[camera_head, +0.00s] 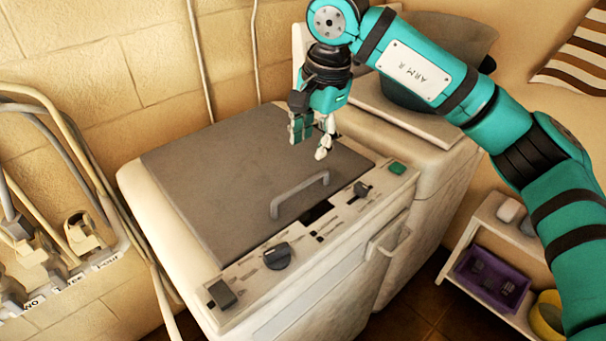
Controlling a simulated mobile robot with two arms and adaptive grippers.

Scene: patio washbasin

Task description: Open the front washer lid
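The front washer (160,220) is a white machine with a flat grey lid (220,185) on top. The lid lies closed. A grey bar handle (300,193) stands up near the lid's front right edge. My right gripper (308,148) hangs over the back right part of the lid, pointing down, behind the handle and apart from it. Its fingers look spread with nothing between them. My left gripper does not show.
The control strip has a dark knob (277,257) and a green button (397,168). A second white machine (420,130) stands close behind. Pipes and taps (85,235) line the left wall. A shelf (500,310) with a purple bin (492,280) is at the lower right.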

